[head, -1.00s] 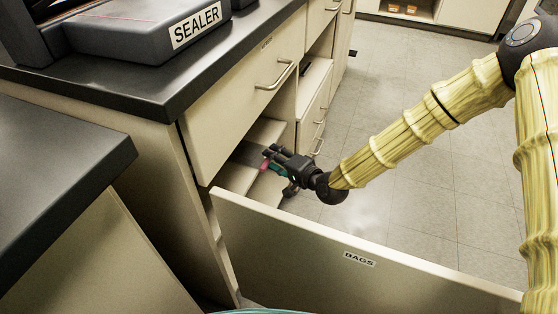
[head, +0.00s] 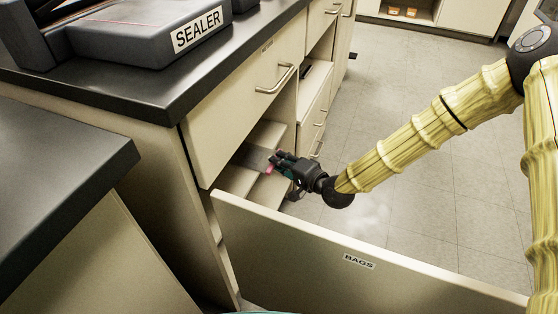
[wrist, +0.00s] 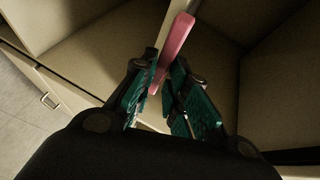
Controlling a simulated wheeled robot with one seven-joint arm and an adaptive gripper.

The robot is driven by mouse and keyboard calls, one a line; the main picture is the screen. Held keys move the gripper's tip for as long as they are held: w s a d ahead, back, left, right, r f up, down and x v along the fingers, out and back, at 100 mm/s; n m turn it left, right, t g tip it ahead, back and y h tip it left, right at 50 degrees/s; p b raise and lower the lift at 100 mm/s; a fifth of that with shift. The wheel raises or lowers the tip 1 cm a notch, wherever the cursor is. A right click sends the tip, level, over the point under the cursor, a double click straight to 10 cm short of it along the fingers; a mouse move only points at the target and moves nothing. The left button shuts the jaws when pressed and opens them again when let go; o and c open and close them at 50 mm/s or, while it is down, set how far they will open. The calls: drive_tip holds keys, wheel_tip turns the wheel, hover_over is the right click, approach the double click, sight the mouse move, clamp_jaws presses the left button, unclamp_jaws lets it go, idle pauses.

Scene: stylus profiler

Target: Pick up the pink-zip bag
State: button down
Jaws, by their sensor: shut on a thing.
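The pink-zip bag (wrist: 175,42) shows in the wrist view as a pink strip held between the two teal-padded fingers and sticking out past them. In the head view, a bit of pink and a greyish, see-through sheet (head: 253,157) show at the fingertips. My gripper (head: 278,163) is shut on the bag at its pink zip. It is above the open drawer labelled BAGS (head: 310,243), near the cabinet opening. Most of the bag is hard to make out, and the drawer's inside is largely hidden behind its front panel.
A dark counter (head: 150,95) bears a machine labelled SEALER (head: 140,35). A closed drawer front with a handle (head: 245,95) is just above the opening. Another dark counter (head: 50,170) is at the left. The tiled floor (head: 410,190) to the right is open.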

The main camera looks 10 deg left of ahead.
drive_tip(key=shift+s+d+f, duration=0.2)
drive_tip(key=shift+d, duration=0.35)
drive_tip(key=c, duration=1.3)
unclamp_jaws()
drive_tip(key=shift+r, duration=0.1)
drive_tip(key=v, duration=1.2)
drive_tip(key=shift+c, duration=0.3)
